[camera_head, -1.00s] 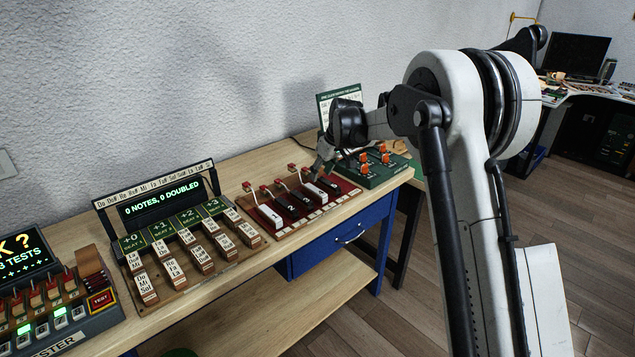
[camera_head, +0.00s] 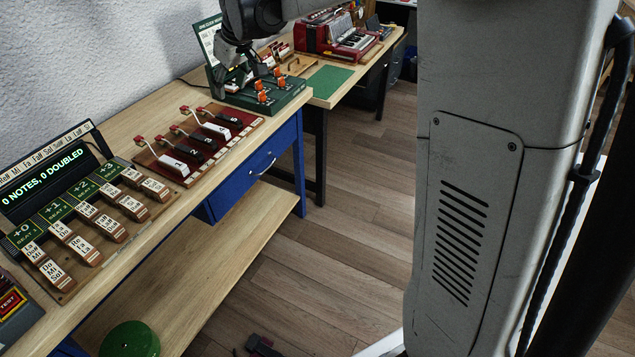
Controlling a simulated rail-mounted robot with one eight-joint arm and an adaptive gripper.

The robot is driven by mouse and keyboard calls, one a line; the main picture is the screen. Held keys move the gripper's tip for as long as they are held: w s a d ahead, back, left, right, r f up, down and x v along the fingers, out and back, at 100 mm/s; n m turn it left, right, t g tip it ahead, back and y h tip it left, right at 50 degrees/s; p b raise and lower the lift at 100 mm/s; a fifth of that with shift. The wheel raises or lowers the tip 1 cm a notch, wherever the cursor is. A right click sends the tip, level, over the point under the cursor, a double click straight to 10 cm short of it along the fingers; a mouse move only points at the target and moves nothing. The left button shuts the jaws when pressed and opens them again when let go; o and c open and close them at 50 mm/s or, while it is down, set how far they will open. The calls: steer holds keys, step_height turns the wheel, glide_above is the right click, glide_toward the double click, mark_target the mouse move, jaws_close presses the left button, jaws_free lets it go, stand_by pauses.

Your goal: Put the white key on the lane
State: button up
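A red-brown key board (camera_head: 242,130) lies on the wooden bench, bearing a row of white and dark keys with red-tipped hammers behind. One white key (camera_head: 173,164) lies at its near left end. A second white key (camera_head: 216,131) lies farther along, between dark keys. I cannot tell which key or lane is meant, and I see no loose white key. My gripper (camera_head: 243,78) is high at the top, in front of a green card and over the back of a green box with orange knobs. Its fingers look spread apart, with nothing visible between them.
The green box (camera_head: 284,97) stands at the bench's right end. A note display (camera_head: 52,185) with chord blocks stands at left. My arm covers the right side.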

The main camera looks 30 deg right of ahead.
steer(key=s+d+r+m, duration=0.15)
steer(key=s+r, duration=0.25)
steer(key=s, duration=0.8)
steer(key=s+d+f+m+t+h, duration=0.1)
steer(key=s+f, duration=0.2)
steer(key=s, duration=0.9)
steer(key=s+d+f+m+t, duration=0.1)
steer(key=s+f, duration=0.3)
steer(key=s, duration=0.9)
steer(key=shift+d+m+t+h, duration=0.3)
steer(key=shift+d+m+h, duration=0.1)
steer(key=shift+d+m, duration=0.25)
steer(key=shift+f, duration=0.1)
